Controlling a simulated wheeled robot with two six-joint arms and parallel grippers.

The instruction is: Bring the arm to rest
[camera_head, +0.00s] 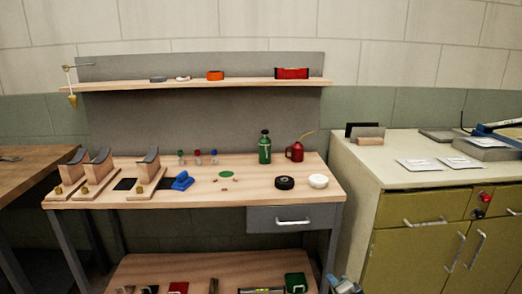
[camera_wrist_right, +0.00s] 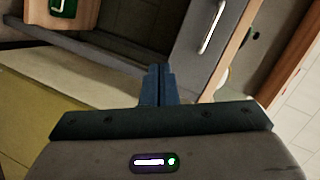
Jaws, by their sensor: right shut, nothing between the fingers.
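My right gripper (camera_head: 345,284) shows at the bottom edge of the head view, right of the workbench's leg. In the right wrist view its fingers (camera_wrist_right: 158,72) are together with nothing between them. The gripper hangs in free space in front of the workbench and the green cabinet, touching nothing that I can see. My left gripper is in neither view.
The wooden workbench (camera_head: 240,194) holds a green bottle (camera_head: 265,148), a red oil can (camera_head: 295,151), tape rolls and several stands. Its drawer (camera_head: 292,218) is shut. A lower shelf (camera_head: 215,270) carries more items. A cabinet (camera_head: 409,258) stands at right.

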